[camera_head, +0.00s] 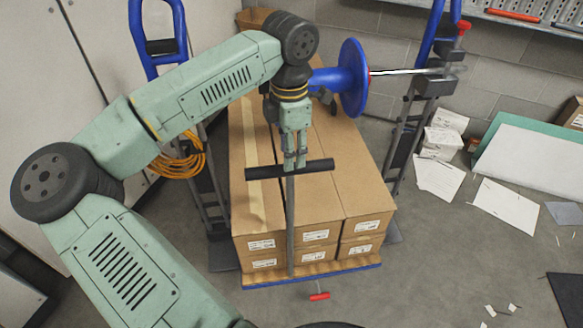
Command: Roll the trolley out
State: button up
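The trolley is a low platform with a blue front edge (312,276), loaded with cardboard boxes (316,200) stacked two high. A grey pole (291,225) rises at its front, topped by a black crossbar handle (262,172). My gripper (295,166) points down at the middle of this handle, its two fingertips close together at the bar. I cannot tell whether they are closed on it or only beside it. The trolley's wheels are hidden.
Blue-framed hand trucks stand close on the left (207,190) and right (405,135). An orange cable (180,165) hangs on the left one. A red-handled item (319,296) is in front of the trolley. Papers (508,207) litter the right floor. Front floor looks mostly clear.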

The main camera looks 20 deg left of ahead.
aim_at(290, 173)
notch_tip(290, 173, down, 8)
jog(key=shift+r+p, duration=0.1)
jog(key=shift+p, duration=0.55)
jog(key=shift+c, duration=0.2)
jog(key=shift+w, duration=0.1)
grip_shut()
